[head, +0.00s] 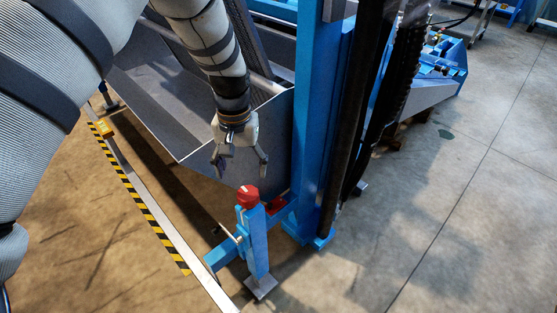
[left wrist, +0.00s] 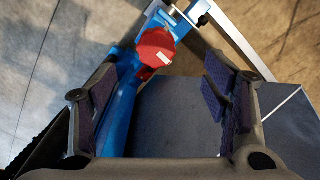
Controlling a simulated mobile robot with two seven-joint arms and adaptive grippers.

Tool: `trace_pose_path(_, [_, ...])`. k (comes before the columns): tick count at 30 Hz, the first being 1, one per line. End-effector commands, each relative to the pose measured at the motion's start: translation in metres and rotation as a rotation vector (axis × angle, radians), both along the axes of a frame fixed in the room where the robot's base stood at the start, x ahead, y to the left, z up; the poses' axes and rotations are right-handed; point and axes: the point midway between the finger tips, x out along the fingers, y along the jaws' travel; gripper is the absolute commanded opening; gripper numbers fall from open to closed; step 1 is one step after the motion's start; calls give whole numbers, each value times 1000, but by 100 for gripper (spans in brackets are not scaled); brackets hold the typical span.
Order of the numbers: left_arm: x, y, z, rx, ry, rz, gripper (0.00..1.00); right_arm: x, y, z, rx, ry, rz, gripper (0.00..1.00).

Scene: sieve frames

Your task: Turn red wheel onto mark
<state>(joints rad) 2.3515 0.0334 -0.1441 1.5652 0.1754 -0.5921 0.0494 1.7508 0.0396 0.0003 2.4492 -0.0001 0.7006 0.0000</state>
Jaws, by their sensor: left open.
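The red wheel (head: 248,196) sits on top of a short blue post (head: 258,242) beside the blue machine frame. It also shows in the left wrist view (left wrist: 154,46), with a small pale mark on its face. My left gripper (head: 241,168) is open and empty, just above the wheel and a little to its left in the head view. In the left wrist view the wheel lies beyond the spread fingers, apart from both pads. A second red part (head: 276,205) is low behind the wheel; its shape is partly hidden. My right gripper is out of view.
A grey sheet-metal trough (head: 180,131) lies behind and left of my gripper. A tall blue column (head: 317,120) stands close on the right. A rail with yellow-black striping (head: 150,215) runs along the left front. The concrete floor at right is open.

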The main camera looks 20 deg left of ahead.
Motion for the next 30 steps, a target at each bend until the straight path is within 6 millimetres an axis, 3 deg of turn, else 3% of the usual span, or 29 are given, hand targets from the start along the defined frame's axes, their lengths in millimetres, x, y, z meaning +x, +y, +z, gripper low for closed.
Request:
trace_pose_path(2, [4,0,7,-3,-2,3,69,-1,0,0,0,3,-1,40])
trace_pose_path(5, [5,0,0,-6,2,4,69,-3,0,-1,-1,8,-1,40])
trace_pose_path(15, [2,-1,-85,-5,7,3,69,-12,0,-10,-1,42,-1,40])
trace_pose_path(18, [3,-1,-101,-6,5,3,69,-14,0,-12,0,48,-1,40])
trace_pose_path(22, [4,0,-112,-5,-1,4,69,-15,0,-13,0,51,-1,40])
trace_pose_path(30, [4,0,-112,-5,-3,4,69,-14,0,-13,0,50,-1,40])
